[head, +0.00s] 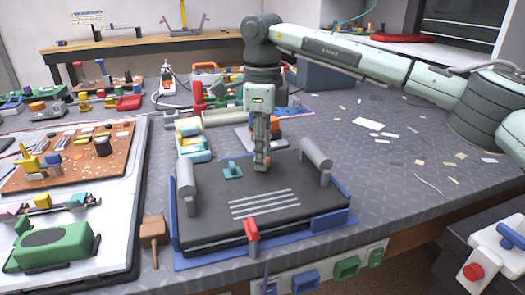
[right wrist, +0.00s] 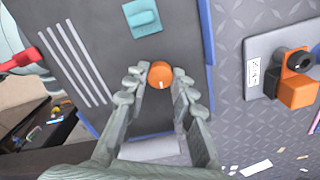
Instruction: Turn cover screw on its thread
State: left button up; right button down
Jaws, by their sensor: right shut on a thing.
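The cover screw is an orange round knob (right wrist: 160,75) with a small pale mark on its rim. It sits on the dark cover panel (right wrist: 130,108), which in the head view (head: 205,228) lies in a blue frame with grey rollers at its sides. My right gripper (right wrist: 160,80) points down from above, its fingers shut on the knob from both sides. In the head view the right gripper (head: 262,166) stands at the back part of the panel, and its fingers mostly hide the knob. My left gripper is not in view.
A teal block (head: 232,170) sits on the panel left of the gripper. A red clip (head: 251,230) is at the front edge. A mallet (head: 153,230) lies left of the panel. Paper scraps (head: 368,124) litter the bench at right. An orange and black part (right wrist: 295,82) stands beside the panel.

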jog(key=n, duration=0.4)
jog(key=shift+f+n, duration=0.15)
jog(key=shift+n, duration=0.15)
jog(key=n, duration=0.5)
jog(key=shift+n+p, duration=0.3)
jog(key=shift+p, duration=0.1)
jog(key=n, duration=0.6)
jog(key=shift+s+f, duration=0.1)
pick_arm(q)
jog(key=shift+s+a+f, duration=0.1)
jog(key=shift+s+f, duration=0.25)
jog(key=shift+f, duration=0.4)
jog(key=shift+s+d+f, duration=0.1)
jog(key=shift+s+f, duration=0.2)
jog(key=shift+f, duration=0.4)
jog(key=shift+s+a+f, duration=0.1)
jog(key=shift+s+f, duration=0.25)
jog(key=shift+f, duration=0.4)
pick_arm(e)
jog(key=shift+n, duration=1.3)
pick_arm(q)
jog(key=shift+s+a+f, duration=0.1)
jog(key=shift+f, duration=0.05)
pick_arm(e)
jog(key=shift+f+n, duration=0.1)
jog(key=shift+n, duration=0.2)
